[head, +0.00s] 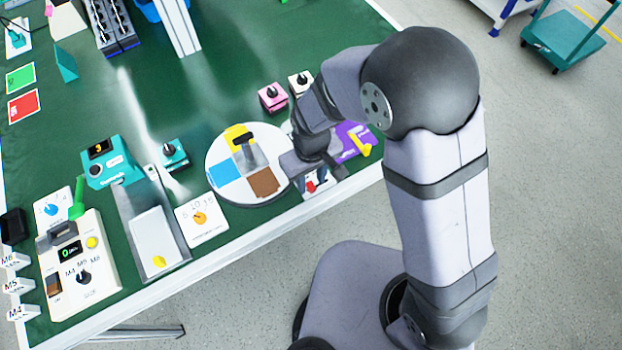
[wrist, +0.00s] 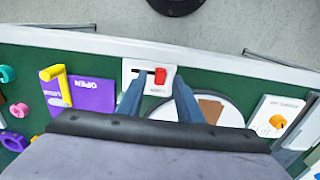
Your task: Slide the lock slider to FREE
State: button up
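The lock slider is a white plate (wrist: 149,65) with a dark slot and a red knob (wrist: 160,76) at the slot's right end in the wrist view. Its lettering is too small to read surely. In the head view the plate (head: 326,189) sits at the table's near edge, partly hidden under my gripper (head: 313,185). In the wrist view my gripper (wrist: 158,82) is open, with two blue-grey fingers apart and nothing held. The red knob appears between the fingertips, nearer the right one; I cannot tell whether they are at its height.
A purple plate (head: 350,137) with a yellow handle (head: 363,144) lies close to the right. A round white disc (head: 223,148) with coloured patches stands close to the left. Pink (head: 272,97) and white (head: 300,82) knob boxes are behind.

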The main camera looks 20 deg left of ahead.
jog(key=shift+f, duration=0.65)
jog(key=shift+c, duration=0.4)
grip_shut()
jog(key=shift+w+d, duration=1.55)
jog(key=shift+w, duration=0.05)
jog(key=shift+o, duration=0.4)
grip_release()
jog(key=shift+w, duration=0.1)
